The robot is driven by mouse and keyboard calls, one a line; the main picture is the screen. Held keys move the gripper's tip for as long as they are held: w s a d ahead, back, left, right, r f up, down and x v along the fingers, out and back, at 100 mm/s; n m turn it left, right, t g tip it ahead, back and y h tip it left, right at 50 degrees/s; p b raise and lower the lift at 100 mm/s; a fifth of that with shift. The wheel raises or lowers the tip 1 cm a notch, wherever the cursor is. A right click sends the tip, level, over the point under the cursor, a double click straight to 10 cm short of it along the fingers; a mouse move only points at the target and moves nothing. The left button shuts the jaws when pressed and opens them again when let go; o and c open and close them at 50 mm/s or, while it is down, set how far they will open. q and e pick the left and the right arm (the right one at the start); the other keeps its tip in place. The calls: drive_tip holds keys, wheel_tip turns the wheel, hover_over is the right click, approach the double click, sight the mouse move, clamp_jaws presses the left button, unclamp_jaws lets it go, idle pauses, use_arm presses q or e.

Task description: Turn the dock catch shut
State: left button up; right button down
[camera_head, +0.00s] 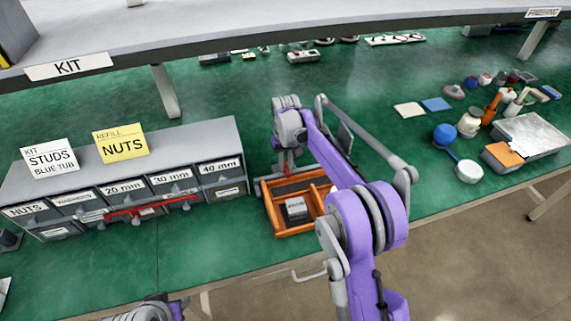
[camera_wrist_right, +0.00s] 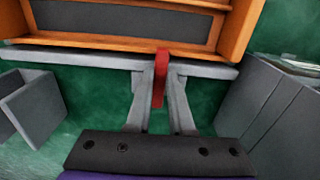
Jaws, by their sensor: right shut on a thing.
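The dock catch is a small red lever (camera_wrist_right: 161,76) at the near edge of a grey dock strip (camera_wrist_right: 90,60), which runs along the wooden tray's side. In the right wrist view my right gripper (camera_wrist_right: 160,88) has its two grey fingers around the lever, shut on it. In the head view my right gripper (camera_head: 287,165) points down at the tray's back left corner, and the arm hides part of the tray. The orange wooden tray (camera_head: 272,218) holds a grey block (camera_head: 296,208). Part of my left arm shows at the bottom edge; its fingers are not clear.
A grey drawer cabinet (camera_head: 200,145) with a red bar (camera_head: 150,208) across its front stands left of the tray. A shelf (camera_head: 270,25) overhangs the back.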

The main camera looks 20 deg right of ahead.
sight(286, 167)
drive_tip(key=c, duration=0.8)
unclamp_jaws()
wheel_tip(286, 167, up, 11)
drive_tip(key=shift+p, duration=0.4)
drive_tip(key=shift+f, duration=0.1)
